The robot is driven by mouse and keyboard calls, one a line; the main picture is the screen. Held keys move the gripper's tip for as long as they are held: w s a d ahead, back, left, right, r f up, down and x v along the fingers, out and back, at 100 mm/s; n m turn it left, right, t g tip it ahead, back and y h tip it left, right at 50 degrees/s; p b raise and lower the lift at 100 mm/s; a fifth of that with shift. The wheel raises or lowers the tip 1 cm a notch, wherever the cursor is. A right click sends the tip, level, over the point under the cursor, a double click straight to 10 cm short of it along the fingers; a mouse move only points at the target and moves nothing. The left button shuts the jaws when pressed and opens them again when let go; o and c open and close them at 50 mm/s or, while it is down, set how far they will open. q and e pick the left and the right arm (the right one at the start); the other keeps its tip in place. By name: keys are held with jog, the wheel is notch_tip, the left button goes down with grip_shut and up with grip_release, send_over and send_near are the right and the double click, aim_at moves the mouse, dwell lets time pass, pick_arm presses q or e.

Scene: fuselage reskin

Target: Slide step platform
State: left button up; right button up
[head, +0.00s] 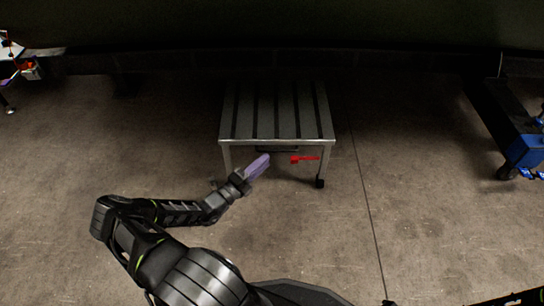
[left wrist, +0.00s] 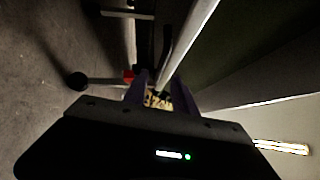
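The step platform (head: 277,112) stands ahead of me in the head view, a grey slatted top on metal legs with casters. A dark handle (head: 277,149) runs under its front edge. A red lever (head: 305,159) sits at the front right. My left gripper (head: 262,163) has purple fingers and is just in front of the platform, left of the red lever. In the left wrist view its fingers (left wrist: 160,92) are apart, near a dark bar (left wrist: 166,40) and a pale metal rail (left wrist: 188,40). Whether they touch the bar I cannot tell. My right gripper is out of view.
A blue wheeled cart (head: 525,150) stands at the right. A white-topped stand (head: 12,52) with red parts is at the far left. The large dark fuselage (head: 280,22) spans the back above the platform. The concrete floor on both sides of the platform is clear.

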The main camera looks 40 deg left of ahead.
pick_arm(q)
jog(key=w, duration=0.1)
jog(key=w+b, duration=0.1)
jog(key=w, duration=0.2)
jog(key=shift+w+d+r, duration=0.3)
jog(key=shift+w+d, duration=0.05)
jog(key=shift+w, duration=0.05)
jog(key=shift+c, duration=0.2)
grip_shut()
dwell(0.9)
